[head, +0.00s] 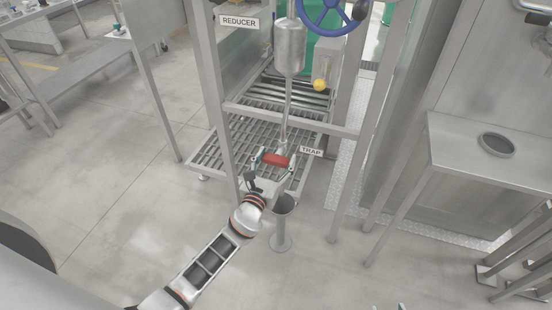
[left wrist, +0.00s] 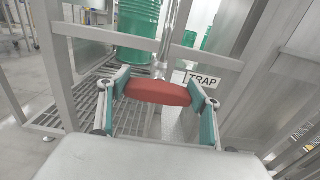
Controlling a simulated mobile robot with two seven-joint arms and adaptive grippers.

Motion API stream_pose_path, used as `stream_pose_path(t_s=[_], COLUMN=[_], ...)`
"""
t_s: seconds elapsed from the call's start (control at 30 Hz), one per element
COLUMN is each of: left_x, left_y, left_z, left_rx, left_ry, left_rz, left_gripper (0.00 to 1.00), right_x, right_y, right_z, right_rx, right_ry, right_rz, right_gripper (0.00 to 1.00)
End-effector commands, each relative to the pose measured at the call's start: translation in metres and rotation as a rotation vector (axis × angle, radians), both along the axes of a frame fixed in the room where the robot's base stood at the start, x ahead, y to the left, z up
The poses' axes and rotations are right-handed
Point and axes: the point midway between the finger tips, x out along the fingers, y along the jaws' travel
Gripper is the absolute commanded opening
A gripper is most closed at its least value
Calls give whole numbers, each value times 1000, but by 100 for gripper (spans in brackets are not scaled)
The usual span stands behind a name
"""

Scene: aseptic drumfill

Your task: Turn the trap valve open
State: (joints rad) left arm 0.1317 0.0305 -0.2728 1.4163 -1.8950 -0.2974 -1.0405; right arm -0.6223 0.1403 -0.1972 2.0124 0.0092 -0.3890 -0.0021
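The trap valve's red handle (head: 276,160) lies crosswise on the thin steel pipe, beside the TRAP label (head: 311,151). My left gripper (head: 273,163) is at the handle, with one finger at each end of it. In the left wrist view the red handle (left wrist: 157,93) spans the gap between the teal finger pads of the left gripper (left wrist: 158,97). The pads appear to touch its ends. The valve body behind the handle is mostly hidden. My right gripper is not in view.
A steel frame post (head: 222,110) and crossbar (head: 290,120) stand close around the pipe. A grated platform (head: 225,150) lies behind, and a funnel drain (head: 284,204) stands below. A steel table (head: 490,150) is at right. Open floor lies to the left.

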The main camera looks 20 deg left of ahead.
Motion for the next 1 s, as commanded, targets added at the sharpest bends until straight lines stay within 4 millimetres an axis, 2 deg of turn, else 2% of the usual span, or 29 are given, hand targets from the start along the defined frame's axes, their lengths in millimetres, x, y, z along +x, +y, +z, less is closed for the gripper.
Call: stream_pose_path(t_s=[0.47,0.73,1.0], left_x=[0,-1,-1], left_y=[1,2,4], left_z=[-2,-4,-7], left_rx=[-51,-227,-481], left_ry=[3,10,21], left_rz=[0,1,1], left_gripper=[42,42,42], right_x=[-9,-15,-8], right_y=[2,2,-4], right_z=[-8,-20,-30], right_rx=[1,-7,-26], right_ry=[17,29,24], right_rz=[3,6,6], right_gripper=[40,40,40])
